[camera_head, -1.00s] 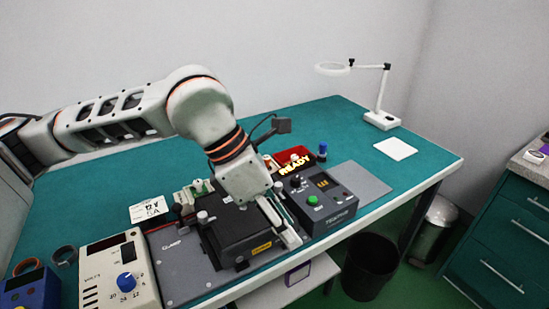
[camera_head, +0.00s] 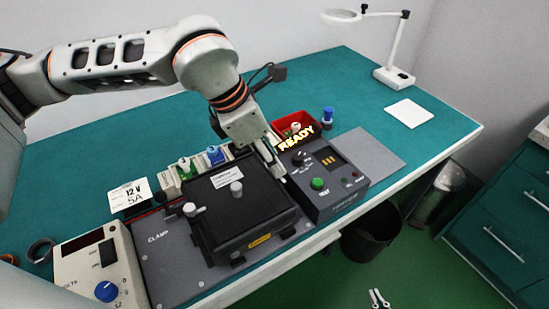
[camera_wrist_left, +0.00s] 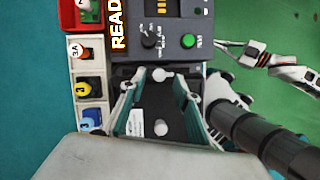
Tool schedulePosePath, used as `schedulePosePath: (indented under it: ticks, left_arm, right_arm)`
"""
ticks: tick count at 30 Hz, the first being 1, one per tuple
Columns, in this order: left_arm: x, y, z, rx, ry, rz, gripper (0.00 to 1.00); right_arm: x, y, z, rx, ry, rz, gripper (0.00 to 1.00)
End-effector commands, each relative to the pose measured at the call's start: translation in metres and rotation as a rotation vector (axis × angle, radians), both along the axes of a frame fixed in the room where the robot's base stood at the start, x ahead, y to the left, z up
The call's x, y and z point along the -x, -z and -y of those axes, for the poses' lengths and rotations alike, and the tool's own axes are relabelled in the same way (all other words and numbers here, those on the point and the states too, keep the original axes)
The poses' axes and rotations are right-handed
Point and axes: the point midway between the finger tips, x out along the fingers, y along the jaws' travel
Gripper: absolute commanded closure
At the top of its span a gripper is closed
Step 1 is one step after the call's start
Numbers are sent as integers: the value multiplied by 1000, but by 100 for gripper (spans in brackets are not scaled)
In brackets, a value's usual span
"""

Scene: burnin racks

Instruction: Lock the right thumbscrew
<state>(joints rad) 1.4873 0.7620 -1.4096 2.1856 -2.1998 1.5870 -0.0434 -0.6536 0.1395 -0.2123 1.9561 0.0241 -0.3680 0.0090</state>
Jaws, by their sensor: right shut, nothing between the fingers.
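The black clamp fixture (camera_head: 262,222) sits on a grey base plate (camera_head: 160,262). A silver knob (camera_head: 236,188) stands on its lid and another (camera_head: 190,209) at its left side. My left gripper (camera_head: 272,163) is over the clamp's right back edge, beside the tester. In the left wrist view my left gripper (camera_wrist_left: 157,80) is open, with its fingers apart on either side of a silver thumbscrew (camera_wrist_left: 162,74) at the clamp's tester end. I cannot tell whether they touch it. In the head view this thumbscrew is hidden. My right gripper (camera_head: 378,298) is shut and empty over the floor, low in view.
The grey tester (camera_head: 325,196) with a green button stands close right of the clamp. A red bin (camera_head: 297,122) and a READY sign are behind it. A power supply (camera_head: 75,270) stands front left. The table's right back is mostly clear.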

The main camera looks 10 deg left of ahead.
Motion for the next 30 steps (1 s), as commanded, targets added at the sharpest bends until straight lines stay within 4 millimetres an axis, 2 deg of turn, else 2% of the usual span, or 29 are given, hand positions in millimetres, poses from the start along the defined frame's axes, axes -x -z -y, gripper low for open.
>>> schedulePosePath:
  ticks: [6,14,15,18,30]
  left_arm:
    - [-4,16,6,0,0,0,68]
    - [-4,17,6,1,-1,0,68]
    - [-4,17,6,1,-1,0,74]
    - [-4,17,6,1,-1,0,100]
    - [-4,17,6,1,32,0,100]
  right_arm:
    - [-4,-7,-1,-2,0,13,100]
    - [-6,-9,-1,-3,0,17,100]
    - [-6,-9,-1,-3,0,16,100]
    - [-6,-8,-1,-2,0,15,100]
    - [-3,-1,0,-1,-1,7,100]
